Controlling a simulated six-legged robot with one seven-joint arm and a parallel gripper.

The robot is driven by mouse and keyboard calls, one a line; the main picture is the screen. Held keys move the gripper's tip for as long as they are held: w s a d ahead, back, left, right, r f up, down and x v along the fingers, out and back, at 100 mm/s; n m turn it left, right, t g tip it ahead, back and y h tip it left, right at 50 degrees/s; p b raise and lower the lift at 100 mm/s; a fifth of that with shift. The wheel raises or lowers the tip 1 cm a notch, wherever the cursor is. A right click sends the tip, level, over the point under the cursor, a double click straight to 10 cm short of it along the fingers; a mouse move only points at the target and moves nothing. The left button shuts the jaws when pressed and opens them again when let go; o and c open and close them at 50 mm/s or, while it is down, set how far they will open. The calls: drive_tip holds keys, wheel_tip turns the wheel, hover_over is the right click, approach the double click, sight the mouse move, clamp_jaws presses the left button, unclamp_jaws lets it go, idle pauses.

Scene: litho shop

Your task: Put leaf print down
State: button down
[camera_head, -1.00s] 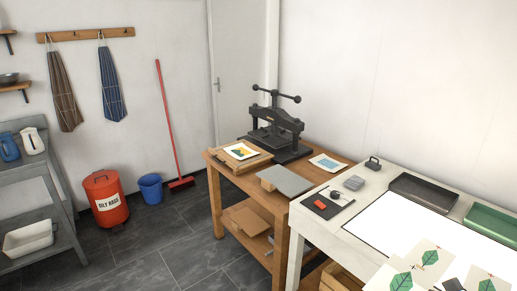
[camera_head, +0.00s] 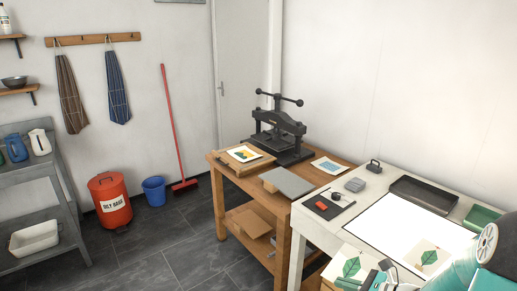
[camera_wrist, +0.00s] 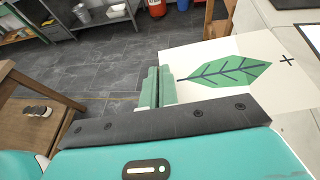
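The leaf print (camera_head: 352,264), a cream sheet with a dark-veined green leaf, is beside my gripper at the near edge of the white table (camera_head: 318,231). In the wrist view the print (camera_wrist: 225,72) extends right from the fingers, partly over the floor and partly over the table. My gripper (camera_wrist: 157,88) has its two green pads close together and appears shut on the print's edge; the pads hide the exact contact. A second leaf print (camera_head: 428,259) lies on the white table.
A bright white panel (camera_head: 410,222) covers much of the table. A wooden table (camera_head: 283,205) with a press (camera_head: 280,132) adjoins at left.

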drive_tip(key=w+a+f+m+t+h, duration=0.2)
drive_tip(key=w+a+f+m+h, duration=0.1)
drive_tip(key=a+f, duration=0.4)
drive_tip(key=shift+w+a+f+m+t+h, duration=0.3)
drive_tip(key=shift+w+a+m, duration=0.2)
drive_tip(key=shift+w, duration=0.9)
